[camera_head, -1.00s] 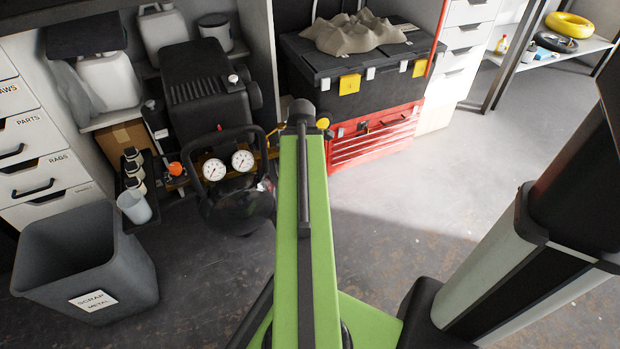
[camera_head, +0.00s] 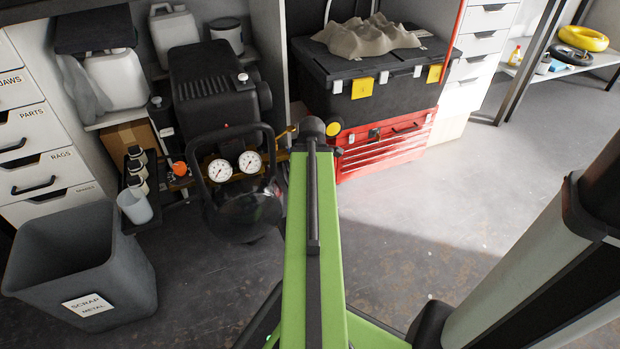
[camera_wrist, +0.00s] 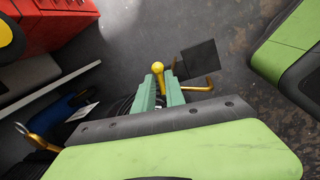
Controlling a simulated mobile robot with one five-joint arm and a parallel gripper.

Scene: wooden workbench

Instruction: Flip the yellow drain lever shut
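In the wrist view, a yellow ball knob on a short yellow stem (camera_wrist: 158,68), which looks like the drain lever, shows at the tips of my gripper (camera_wrist: 159,80). The two green fingers lie close together on either side of the stem. Whether they touch it is unclear. A gold bent rod (camera_wrist: 205,86) is just right of the fingers. In the head view, my green arm hides the gripper and the lever. The black air compressor (camera_head: 232,190) with two white gauges stands left of the arm.
A red toolbox (camera_head: 385,145) under a black case (camera_head: 385,95) stands behind the arm. A grey scrap metal bin (camera_head: 80,265) is at the lower left. In the wrist view, a dark square plate (camera_wrist: 197,60) is close right of the fingers. Floor at right is clear.

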